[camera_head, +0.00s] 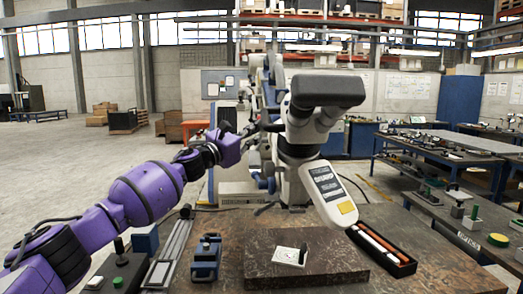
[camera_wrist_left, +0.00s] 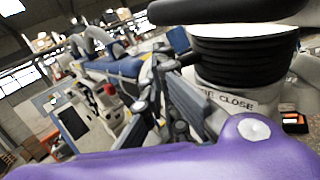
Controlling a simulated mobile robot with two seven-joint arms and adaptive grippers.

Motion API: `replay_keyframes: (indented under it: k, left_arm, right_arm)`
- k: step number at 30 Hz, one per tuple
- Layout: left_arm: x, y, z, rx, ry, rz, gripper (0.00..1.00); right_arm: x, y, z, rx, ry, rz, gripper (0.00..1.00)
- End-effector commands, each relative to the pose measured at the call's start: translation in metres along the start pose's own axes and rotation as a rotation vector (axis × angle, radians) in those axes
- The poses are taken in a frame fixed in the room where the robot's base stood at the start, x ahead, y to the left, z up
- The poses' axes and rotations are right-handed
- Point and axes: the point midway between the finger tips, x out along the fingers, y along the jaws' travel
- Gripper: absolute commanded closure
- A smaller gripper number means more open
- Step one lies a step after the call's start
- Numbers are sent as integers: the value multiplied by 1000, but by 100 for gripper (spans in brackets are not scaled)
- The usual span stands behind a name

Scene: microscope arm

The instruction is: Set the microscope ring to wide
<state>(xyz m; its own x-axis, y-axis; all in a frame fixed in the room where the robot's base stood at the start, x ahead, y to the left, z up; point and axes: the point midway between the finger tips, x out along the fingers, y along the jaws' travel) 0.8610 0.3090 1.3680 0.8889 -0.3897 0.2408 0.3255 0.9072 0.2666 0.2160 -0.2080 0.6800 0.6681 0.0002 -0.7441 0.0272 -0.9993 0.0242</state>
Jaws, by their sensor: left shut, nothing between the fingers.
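The microscope (camera_head: 325,95) is a pale head with a black eyepiece top, on an arm above the workbench. Its dark ring (camera_head: 298,152) sits below the head. I cannot tell the ring's setting. My left gripper (camera_head: 268,127) is shut and empty, just left of the microscope head. In the left wrist view its grey fingers (camera_wrist_left: 168,88) are left of the ring; contact is unclear. My right gripper is not in view.
A tilted display panel (camera_head: 328,190) hangs under the microscope. A stone slab (camera_head: 300,268) with a small white plate (camera_head: 289,256) lies below. A blue block (camera_head: 206,258) is left of the slab, and a black tray (camera_head: 380,248) is to its right.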

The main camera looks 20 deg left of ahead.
Motion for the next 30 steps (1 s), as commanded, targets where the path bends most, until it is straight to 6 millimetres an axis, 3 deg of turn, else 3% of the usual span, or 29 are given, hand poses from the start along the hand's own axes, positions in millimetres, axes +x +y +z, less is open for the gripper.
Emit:
replay_keyframes:
  k: [12, 30]
  left_arm:
    - [13, 5, -1, -2, 0, 0, 100]
    - [10, 7, -4, 0, 0, 0, 100]
  right_arm:
    - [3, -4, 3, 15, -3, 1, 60]
    - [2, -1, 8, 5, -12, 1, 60]
